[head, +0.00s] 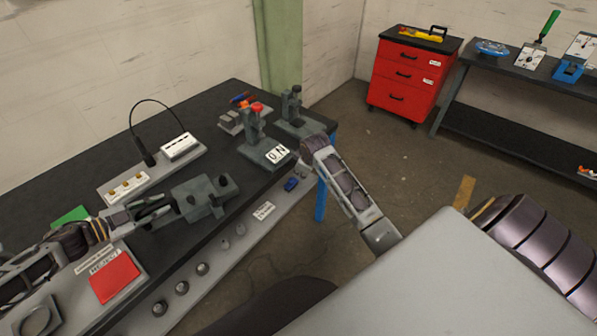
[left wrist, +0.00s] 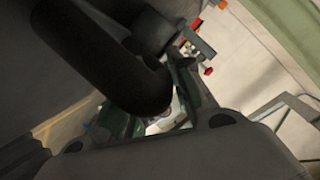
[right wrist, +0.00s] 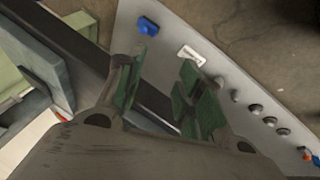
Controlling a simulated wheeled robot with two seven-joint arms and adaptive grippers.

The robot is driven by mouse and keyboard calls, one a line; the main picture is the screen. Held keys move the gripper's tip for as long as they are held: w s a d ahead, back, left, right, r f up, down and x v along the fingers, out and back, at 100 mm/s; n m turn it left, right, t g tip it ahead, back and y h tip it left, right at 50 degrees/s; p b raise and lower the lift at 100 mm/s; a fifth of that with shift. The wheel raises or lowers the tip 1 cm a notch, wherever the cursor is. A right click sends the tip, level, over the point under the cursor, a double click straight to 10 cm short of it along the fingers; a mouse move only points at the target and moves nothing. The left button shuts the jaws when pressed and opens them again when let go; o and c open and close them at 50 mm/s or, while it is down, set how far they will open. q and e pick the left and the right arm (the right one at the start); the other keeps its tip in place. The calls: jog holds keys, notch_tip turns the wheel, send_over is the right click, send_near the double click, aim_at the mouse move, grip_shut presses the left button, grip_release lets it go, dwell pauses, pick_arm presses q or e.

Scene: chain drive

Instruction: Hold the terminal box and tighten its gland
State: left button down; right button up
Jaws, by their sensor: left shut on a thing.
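The grey terminal box (head: 208,203) is in the head view, over the dark bench. It has small dark round parts on it; I cannot tell which is the gland. My left gripper (head: 165,209) comes in from the left and is shut on the box's left side. In the left wrist view a large dark rounded shape hides much of the left fingers. My right gripper (right wrist: 158,97) shows in its wrist view with green-padded fingers apart and nothing between them. It is near the bench's front panel, well right of the box, and its fingers are unclear in the head view.
Grey fixtures, one with a red knob (head: 257,107), stand at the bench's right end near my right arm. The front panel has several round knobs and a blue part (right wrist: 148,26). A cabled unit (head: 180,146) lies behind the box; a red square (head: 114,277) lies nearer.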

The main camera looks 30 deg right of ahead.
jog(key=shift+s+f, duration=0.1)
jog(key=shift+f, duration=0.5)
jog(key=shift+o, duration=1.4)
jog(key=shift+d, duration=0.1)
